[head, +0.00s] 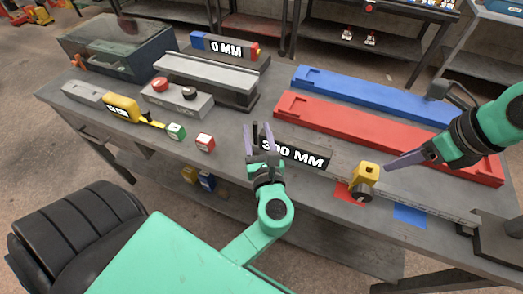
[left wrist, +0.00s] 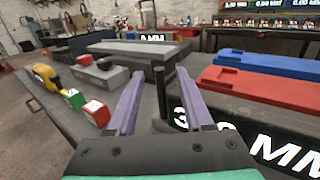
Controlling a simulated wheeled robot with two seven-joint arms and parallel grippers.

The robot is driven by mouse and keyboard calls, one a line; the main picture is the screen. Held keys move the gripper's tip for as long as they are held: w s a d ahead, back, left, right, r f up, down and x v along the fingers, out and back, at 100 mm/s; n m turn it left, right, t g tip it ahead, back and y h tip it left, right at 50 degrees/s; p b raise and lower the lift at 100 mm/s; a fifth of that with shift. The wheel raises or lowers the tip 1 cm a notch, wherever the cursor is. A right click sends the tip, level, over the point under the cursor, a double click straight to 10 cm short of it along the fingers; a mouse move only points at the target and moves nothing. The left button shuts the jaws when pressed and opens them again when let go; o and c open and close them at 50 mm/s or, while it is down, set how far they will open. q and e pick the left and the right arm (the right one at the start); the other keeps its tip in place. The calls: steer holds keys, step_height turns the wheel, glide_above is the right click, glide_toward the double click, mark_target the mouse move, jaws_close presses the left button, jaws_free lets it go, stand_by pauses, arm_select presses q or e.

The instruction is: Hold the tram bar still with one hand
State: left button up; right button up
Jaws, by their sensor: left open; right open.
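The tram bar (head: 420,197) is a thin grey bar with scale marks, lying along the front right of the bench. A yellow block (head: 369,172) with a dark round knob sits on it. A black "300 MM" plate (head: 305,155) stands beside its left part; it also shows in the left wrist view (left wrist: 250,140). My left gripper (head: 257,130) is open at the plate's left end. In the left wrist view a black upright post (left wrist: 159,90) shows between its fingers (left wrist: 160,98), with no visible contact. My right gripper (head: 388,166) is open, its fingertips just right of the yellow block.
Red (head: 350,124) and blue (head: 365,92) long trays lie behind the bar. A grey raised rail (head: 215,72), a button box (head: 178,101), a yellow tool (head: 122,108), and green (head: 176,131) and red (head: 205,142) cubes are at left. Red and blue patches mark the front edge.

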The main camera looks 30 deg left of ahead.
arm_select(q)
steer(key=x, duration=0.6)
steer(key=shift+s, duration=0.1)
jaws_close()
stand_by(1.6)
arm_select(e)
steer(key=o, duration=0.4)
steer(key=shift+c, duration=0.2)
